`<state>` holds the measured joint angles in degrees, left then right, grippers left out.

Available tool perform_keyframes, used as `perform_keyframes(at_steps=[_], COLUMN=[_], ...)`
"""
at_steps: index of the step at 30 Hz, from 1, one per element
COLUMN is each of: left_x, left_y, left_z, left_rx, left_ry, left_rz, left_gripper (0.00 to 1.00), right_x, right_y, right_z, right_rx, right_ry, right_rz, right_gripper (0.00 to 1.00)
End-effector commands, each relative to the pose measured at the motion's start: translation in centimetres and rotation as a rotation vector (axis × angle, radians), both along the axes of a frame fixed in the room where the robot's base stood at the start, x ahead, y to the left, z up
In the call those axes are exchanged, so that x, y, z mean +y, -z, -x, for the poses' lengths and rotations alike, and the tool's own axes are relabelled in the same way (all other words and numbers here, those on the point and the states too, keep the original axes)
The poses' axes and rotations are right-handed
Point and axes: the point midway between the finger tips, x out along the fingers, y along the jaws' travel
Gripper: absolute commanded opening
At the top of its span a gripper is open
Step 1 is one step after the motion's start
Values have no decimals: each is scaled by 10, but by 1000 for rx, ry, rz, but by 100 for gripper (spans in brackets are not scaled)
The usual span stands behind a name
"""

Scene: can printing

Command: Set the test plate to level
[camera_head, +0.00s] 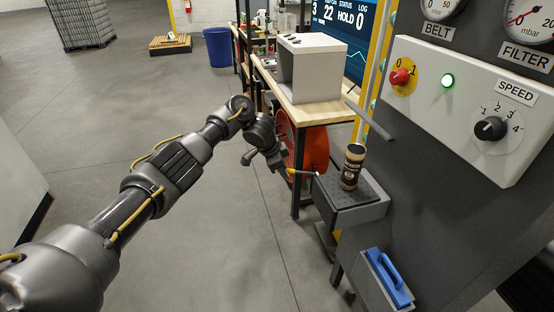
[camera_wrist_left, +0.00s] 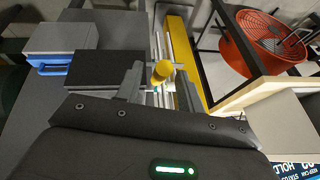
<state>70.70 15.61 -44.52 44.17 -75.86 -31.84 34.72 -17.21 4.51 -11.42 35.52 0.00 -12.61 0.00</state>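The test plate (camera_head: 338,190) is a dark, dotted plate on a grey stand beside the machine in the head view. I cannot tell exactly how far the plate tilts. A thin lever with a yellow grip (camera_head: 291,171) sticks out from the plate's left side. My left gripper (camera_head: 275,164) is at that grip. In the left wrist view the yellow grip (camera_wrist_left: 162,72) shows between the two fingers (camera_wrist_left: 158,80), which stand apart with gaps beside it. My right gripper is out of view.
The machine panel (camera_head: 470,100) rises to the right. A wooden bench (camera_head: 310,112) with a white box (camera_head: 318,72) and a red reel (camera_head: 308,148) stand behind.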

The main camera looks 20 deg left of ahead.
Motion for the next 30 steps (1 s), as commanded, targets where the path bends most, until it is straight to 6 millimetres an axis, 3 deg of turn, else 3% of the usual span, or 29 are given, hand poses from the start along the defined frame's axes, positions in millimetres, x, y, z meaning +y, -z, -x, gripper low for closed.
perform_keyframes(at_steps=[3,10,30], left_x=[8,17,18], left_y=[-25,-61,-66], left_z=[7,19,24], left_rx=[-8,-7,-2], left_ry=[1,0,0], left_rz=[-2,-5,-1], left_gripper=[38,38,38], right_x=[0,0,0], right_y=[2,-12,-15], right_z=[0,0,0], right_rx=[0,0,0], right_ry=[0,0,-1], right_rz=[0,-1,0], right_gripper=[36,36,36])
